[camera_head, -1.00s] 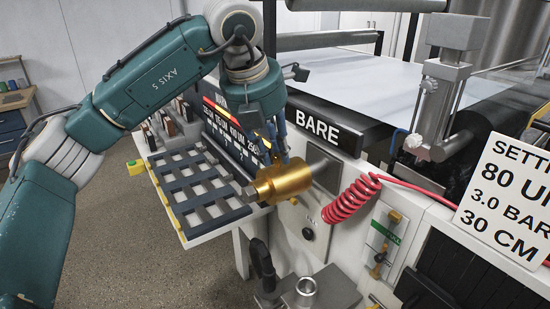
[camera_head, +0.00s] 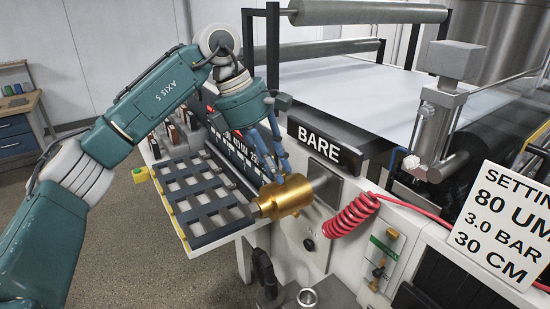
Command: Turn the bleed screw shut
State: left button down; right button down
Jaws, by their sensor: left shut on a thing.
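My left gripper (camera_head: 276,166) reaches down from the upper left, in front of the white machine. Its blue fingers are shut on a brass-coloured cylinder (camera_head: 288,194), which has a smaller stub at its left end. The cylinder lies about horizontal by the right edge of the slotted tray; whether it touches anything there I cannot tell. I cannot single out the bleed screw with certainty. Small brass fittings (camera_head: 378,271) show on a panel with a green strip (camera_head: 382,246) on the machine's front.
The slotted tray (camera_head: 178,205) juts out left of the cylinder. A red coiled hose (camera_head: 352,214) hangs right of it. A BARE sign (camera_head: 324,149) is above, and a settings card (camera_head: 508,225) stands at right. The floor (camera_head: 150,265) at lower left is clear.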

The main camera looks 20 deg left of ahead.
pick_arm(q)
jog(key=m+p, duration=0.1)
jog(key=m+g+p, duration=0.1)
jog(key=m+p, duration=0.1)
jog(key=m, duration=0.1)
jog(key=shift+w+d+r+g, duration=0.1)
jog(key=shift+w+r+g, duration=0.15)
jog(key=shift+r+g, duration=0.1)
jog(key=shift+f+m+g+p, duration=0.15)
jog(key=shift+m+g+p, duration=0.2)
jog(key=shift+m+p, duration=0.4)
jog(key=shift+f+m, duration=0.1)
jog(key=shift+m, duration=0.25)
jog(key=c, duration=1.6)
grip_release()
jog(key=shift+d, duration=0.1)
jog(key=shift+o, duration=0.2)
jog(key=v, duration=1.1)
jog(key=shift+r, duration=0.4)
